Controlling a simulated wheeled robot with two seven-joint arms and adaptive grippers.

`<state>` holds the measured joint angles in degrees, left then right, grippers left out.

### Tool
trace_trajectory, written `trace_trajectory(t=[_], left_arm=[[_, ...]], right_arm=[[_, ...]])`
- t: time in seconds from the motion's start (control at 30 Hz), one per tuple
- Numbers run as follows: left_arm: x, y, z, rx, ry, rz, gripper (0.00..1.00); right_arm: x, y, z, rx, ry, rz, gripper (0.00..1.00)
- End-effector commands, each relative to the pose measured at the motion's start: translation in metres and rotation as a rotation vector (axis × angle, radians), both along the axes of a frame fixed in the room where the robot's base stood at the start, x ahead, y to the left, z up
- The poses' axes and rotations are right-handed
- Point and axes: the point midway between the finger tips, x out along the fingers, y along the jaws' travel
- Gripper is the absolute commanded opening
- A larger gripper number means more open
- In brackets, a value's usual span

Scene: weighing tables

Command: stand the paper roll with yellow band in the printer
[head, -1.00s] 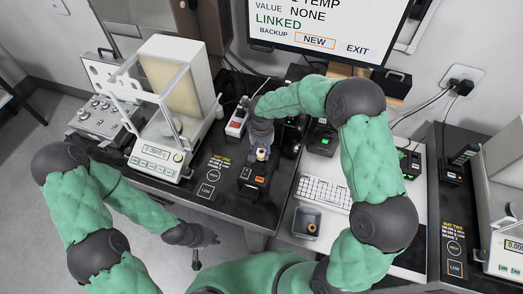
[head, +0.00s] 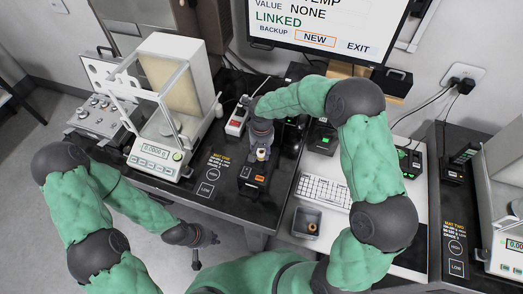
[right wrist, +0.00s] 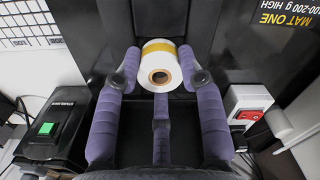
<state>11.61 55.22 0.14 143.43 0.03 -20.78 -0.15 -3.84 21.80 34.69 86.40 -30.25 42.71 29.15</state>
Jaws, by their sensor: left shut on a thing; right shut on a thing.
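The paper roll with yellow band (right wrist: 159,62) is white with a brown core. My right gripper (right wrist: 160,72) is shut on it, with a finger on each side. In the head view the roll (head: 261,154) shows just below my right gripper (head: 262,146), at the far end of the black printer (head: 252,178) with its orange-lit button. I cannot tell whether the roll touches the printer. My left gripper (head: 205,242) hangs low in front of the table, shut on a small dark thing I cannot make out.
A grey bin (head: 305,233) with a brown-cored roll in it stands right of the printer, near a white keyboard (head: 323,192). A glass-sided balance (head: 157,158) stands left. Black boxes with green buttons (right wrist: 46,129) and a red-switched white box (right wrist: 248,115) flank my right gripper.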

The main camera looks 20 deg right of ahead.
Motion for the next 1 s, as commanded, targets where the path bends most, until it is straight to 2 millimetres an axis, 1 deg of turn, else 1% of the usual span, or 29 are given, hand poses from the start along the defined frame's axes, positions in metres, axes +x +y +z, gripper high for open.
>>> trace_trajectory(t=[0.27,0.3,0.37,0.4,0.63,0.67,0.7,0.77,1.0], left_arm=[[0.0000,0.0000,-0.0033,0.000,0.000,0.000,0.00],[0.0000,0.0000,-0.0032,0.000,0.000,0.000,0.00],[0.0001,0.0001,-0.0029,0.000,0.000,0.000,0.00],[0.0000,0.0000,-0.0029,0.000,0.000,0.000,0.00],[0.0000,0.0000,-0.0028,0.000,0.000,0.000,0.00],[0.0000,0.0000,-0.0028,0.000,0.000,0.000,0.00],[0.0000,-0.0001,-0.0028,0.000,0.000,0.000,0.00],[0.0000,0.0000,-0.0029,0.000,0.000,0.000,0.00],[0.0000,0.0000,-0.0028,0.000,0.000,0.000,0.00]], right_arm=[[0.0001,-0.0001,-0.0041,0.000,0.000,0.000,0.07],[0.0001,0.0000,-0.0039,0.000,0.000,0.000,0.45],[0.0001,-0.0001,-0.0036,0.000,0.000,0.000,0.62],[0.0001,-0.0001,-0.0036,0.000,0.000,0.000,0.67],[0.0001,0.0000,-0.0035,0.000,0.000,0.000,0.67],[0.0000,0.0000,-0.0037,0.000,0.000,0.000,0.73],[-0.0001,0.0000,-0.0037,0.000,0.000,0.000,0.84],[-0.0001,0.0000,-0.0037,0.000,0.000,0.000,0.94],[0.0000,0.0000,-0.0036,0.000,0.000,0.000,0.94]])
